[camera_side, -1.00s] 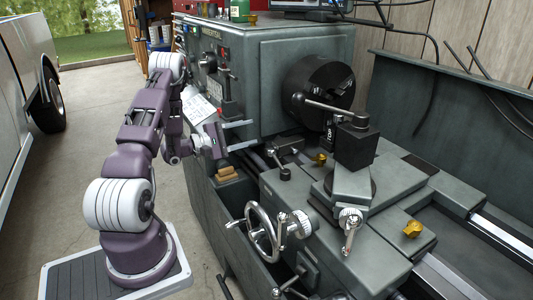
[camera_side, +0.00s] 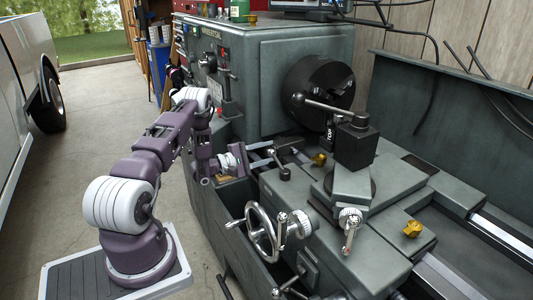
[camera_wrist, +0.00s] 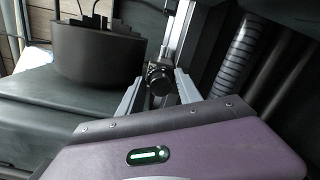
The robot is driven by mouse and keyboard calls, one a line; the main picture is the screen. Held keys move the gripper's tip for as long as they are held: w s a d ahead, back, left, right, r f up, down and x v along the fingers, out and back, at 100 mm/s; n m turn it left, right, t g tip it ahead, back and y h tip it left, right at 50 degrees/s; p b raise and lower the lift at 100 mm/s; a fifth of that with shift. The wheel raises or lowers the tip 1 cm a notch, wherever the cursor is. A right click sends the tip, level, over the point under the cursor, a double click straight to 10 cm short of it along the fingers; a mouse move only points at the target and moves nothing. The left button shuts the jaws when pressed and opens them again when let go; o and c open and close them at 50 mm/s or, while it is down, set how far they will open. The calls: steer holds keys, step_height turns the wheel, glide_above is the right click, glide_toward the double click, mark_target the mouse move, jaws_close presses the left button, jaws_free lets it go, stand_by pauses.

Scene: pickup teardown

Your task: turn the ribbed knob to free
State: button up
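Silver knobs with ribbed rims show on the lathe carriage in the side view: one by the handwheel (camera_side: 300,223), one on the upper slide (camera_side: 350,217). I cannot tell which is the task's knob. My gripper (camera_side: 272,154) is open beside the carriage, left of a small dark lever (camera_side: 284,173) and above and left of the silver knobs. In the wrist view, a small round dark knob (camera_wrist: 160,78) lies ahead, in line with the gap between my gripper's two spread fingers (camera_wrist: 158,83). Nothing is seen held. I cannot tell whether the fingers touch anything.
The dark chuck (camera_side: 320,90) stands behind; it also shows in the wrist view (camera_wrist: 95,50). The tool post (camera_side: 356,143) rises right of my gripper. The large handwheel (camera_side: 262,232) is below it. Two yellow pieces (camera_side: 413,229) lie on the machine. Floor is clear at left.

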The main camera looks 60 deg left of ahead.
jaws_close()
steer(key=shift+n, duration=0.3)
steer(key=n, duration=0.3)
steer(key=shift+n, duration=0.3)
steer(key=n, duration=0.4)
steer(key=shift+n, duration=0.3)
steer(key=n, duration=0.4)
steer(key=shift+n+y, duration=0.3)
steer(key=shift+n, duration=0.1)
steer(key=shift+f+n+t, duration=0.1)
steer(key=shift+n+t, duration=0.2)
steer(key=shift+n, duration=2.1)
steer(key=shift+s, duration=0.1)
steer(key=shift+o, duration=1.6)
jaws_free()
